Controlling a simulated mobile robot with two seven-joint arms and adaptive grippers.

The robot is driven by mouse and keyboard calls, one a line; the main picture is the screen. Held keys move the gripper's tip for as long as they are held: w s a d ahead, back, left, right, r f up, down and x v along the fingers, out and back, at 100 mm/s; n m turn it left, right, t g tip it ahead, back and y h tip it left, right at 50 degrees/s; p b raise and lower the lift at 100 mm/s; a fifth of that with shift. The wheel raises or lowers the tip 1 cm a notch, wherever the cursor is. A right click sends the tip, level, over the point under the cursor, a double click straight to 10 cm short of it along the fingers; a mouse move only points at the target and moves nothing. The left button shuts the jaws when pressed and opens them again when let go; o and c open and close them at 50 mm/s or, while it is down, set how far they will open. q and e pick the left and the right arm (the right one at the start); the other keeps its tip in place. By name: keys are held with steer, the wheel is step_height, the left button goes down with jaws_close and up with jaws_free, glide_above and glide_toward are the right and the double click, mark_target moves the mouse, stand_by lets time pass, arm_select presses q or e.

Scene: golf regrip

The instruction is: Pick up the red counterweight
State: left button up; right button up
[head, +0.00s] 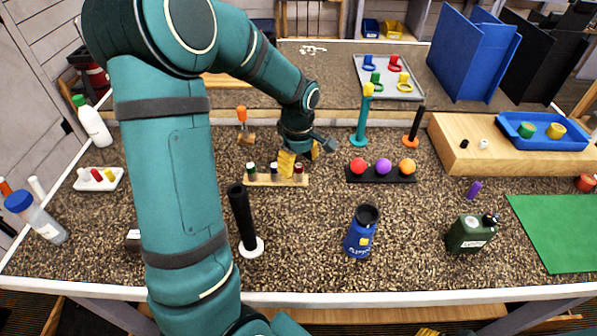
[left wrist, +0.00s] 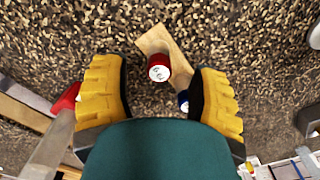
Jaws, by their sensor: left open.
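The red counterweight (head: 298,170), a small cylinder with a pale top, stands at the right end of a wooden holder (head: 262,181). Blue (head: 274,169) and green (head: 252,171) counterweights stand left of it. My left gripper (head: 300,156) is open with yellow fingers just above and behind the holder's right end. In the left wrist view, the red counterweight (left wrist: 159,67) shows in the gap between the open fingers (left wrist: 163,92), apart from both. The blue one (left wrist: 183,101) is partly hidden. A yellow sliver (head: 428,332) at the bottom edge may be my right gripper; its jaws are hidden.
A black rack with red, purple and orange balls (head: 383,167) stands right of the holder. An orange-topped tool (head: 243,122) stands behind it.

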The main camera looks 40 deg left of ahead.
arm_select(q)
steer(key=shift+f, duration=0.95)
steer(key=shift+r, duration=0.1)
jaws_close()
